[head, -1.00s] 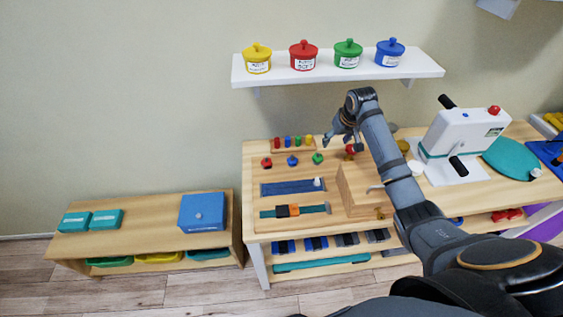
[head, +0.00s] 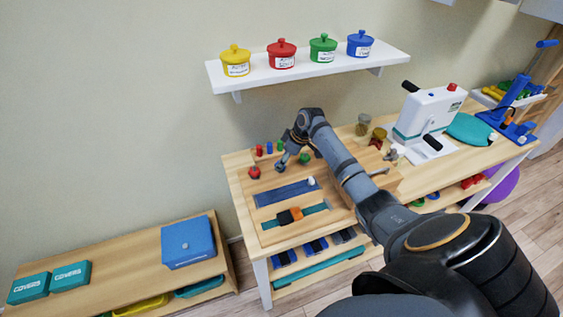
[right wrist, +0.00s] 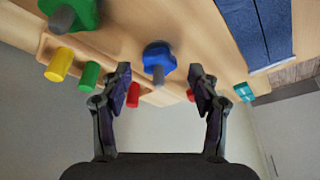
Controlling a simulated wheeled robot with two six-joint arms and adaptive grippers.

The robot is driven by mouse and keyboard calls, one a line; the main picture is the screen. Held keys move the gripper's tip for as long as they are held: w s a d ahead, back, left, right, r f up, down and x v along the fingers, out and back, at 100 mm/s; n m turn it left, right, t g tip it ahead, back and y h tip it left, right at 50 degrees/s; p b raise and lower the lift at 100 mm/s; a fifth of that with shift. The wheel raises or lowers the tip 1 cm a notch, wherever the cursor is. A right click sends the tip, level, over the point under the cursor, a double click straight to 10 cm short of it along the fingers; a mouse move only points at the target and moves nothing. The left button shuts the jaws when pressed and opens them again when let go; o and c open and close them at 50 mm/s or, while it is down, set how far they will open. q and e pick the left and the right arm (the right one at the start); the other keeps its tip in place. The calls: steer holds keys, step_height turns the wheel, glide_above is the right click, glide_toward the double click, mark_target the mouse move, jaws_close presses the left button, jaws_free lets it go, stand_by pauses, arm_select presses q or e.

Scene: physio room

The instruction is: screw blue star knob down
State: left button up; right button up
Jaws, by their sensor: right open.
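The blue star knob (right wrist: 158,57) shows in the right wrist view on the wooden board, with a grey stem at its centre. My right gripper (right wrist: 160,82) is open, with a finger to either side of the knob's line and the knob apart from both. In the head view my right gripper (head: 289,160) hangs over the board between the red star knob (head: 254,172) and the green star knob (head: 304,159); it largely hides the blue knob there. The green knob also shows in the right wrist view (right wrist: 72,13). My left gripper is out of view.
Coloured pegs stand behind the knobs, among them a red peg (head: 259,150) and, in the wrist view, a yellow peg (right wrist: 60,65). A blue strip (head: 285,193) with a white knob lies in front. A white crank machine (head: 428,113) stands to the right.

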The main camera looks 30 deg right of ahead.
steer(key=shift+x, duration=0.8)
steer(key=shift+f, duration=0.15)
steer(key=c, duration=1.2)
steer(key=shift+p, duration=0.6)
steer(key=m+h+p, duration=0.1)
steer(key=m+p, duration=0.3)
steer(key=p, duration=0.1)
steer(key=m+h+p, duration=0.1)
steer(key=m+p, duration=0.1)
steer(key=p, duration=0.1)
steer(key=shift+a+r+m+t+h, duration=0.25)
steer(key=shift+r+m+t+h, duration=0.05)
steer(key=shift+r+m+t, duration=0.1)
steer(key=shift+f+m+h+p, duration=0.15)
steer(key=shift+m+h+p, duration=0.35)
steer(key=shift+m+p, duration=0.65)
arm_select(q)
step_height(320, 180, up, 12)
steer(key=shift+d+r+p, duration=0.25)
steer(key=shift+p, duration=0.2)
arm_select(e)
steer(key=shift+w+a+f+m+h, duration=0.1)
steer(key=shift+m+h, duration=0.3)
steer(key=shift+m, duration=0.85)
steer(key=shift+g, duration=0.3)
